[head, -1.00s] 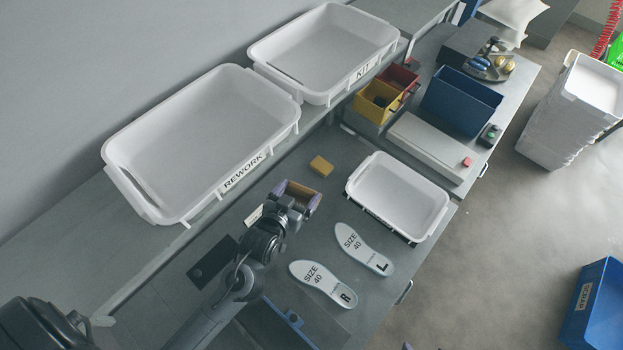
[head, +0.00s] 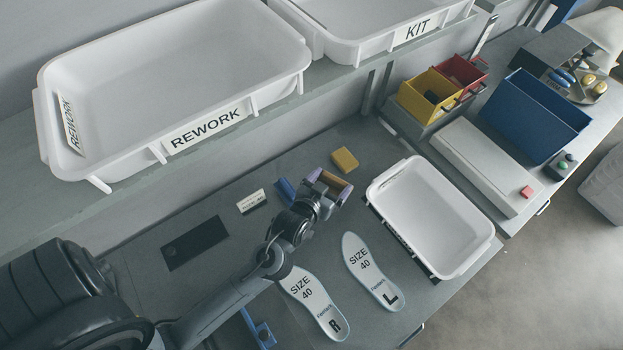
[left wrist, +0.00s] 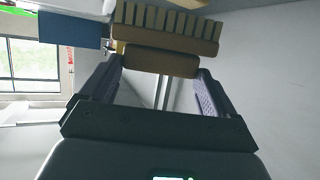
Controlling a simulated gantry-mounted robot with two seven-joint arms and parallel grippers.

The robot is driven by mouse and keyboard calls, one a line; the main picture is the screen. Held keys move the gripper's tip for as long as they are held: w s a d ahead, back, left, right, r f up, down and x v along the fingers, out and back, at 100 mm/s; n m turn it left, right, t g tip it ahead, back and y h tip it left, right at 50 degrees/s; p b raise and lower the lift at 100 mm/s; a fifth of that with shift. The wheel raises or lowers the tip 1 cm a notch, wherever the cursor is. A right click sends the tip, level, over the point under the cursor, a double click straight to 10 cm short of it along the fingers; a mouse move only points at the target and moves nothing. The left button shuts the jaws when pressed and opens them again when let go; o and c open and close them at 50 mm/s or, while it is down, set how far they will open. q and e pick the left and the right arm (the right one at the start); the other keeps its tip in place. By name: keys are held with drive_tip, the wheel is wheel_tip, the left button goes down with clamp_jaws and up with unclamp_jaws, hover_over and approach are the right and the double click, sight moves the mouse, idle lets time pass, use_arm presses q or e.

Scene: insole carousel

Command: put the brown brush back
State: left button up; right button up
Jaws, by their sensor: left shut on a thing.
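My left gripper (head: 318,188) is above the grey worktop, a little left of the white tray. It is shut on the brown brush (head: 335,182), which is partly hidden by the fingers in the head view. In the left wrist view, the brush's brown handle (left wrist: 148,61) lies across between the fingertips, with the brown block and a row of bristles (left wrist: 168,18) beyond it. My right gripper is not in view.
Two insoles, R (head: 315,300) and L (head: 371,270), lie near the gripper. The REWORK bin (head: 235,95) stands behind on a shelf.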

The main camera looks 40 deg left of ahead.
use_arm(q)
drive_tip(key=shift+w+a+f+b, duration=0.25)
drive_tip(key=shift+w+a+f, duration=0.1)
drive_tip(key=shift+a+f, duration=1.25)
drive_tip(key=shift+w+a+f+b, duration=0.2)
drive_tip(key=shift+w+a+f, duration=0.2)
drive_tip(key=shift+a+f, duration=1.2)
drive_tip(key=shift+w+a+f+b, duration=0.25)
drive_tip(key=shift+w+a+f, duration=0.1)
drive_tip(key=shift+a+f, duration=1.25)
drive_tip(key=shift+f, duration=0.1)
drive_tip(key=shift+f, duration=0.15)
drive_tip(key=o, duration=0.8)
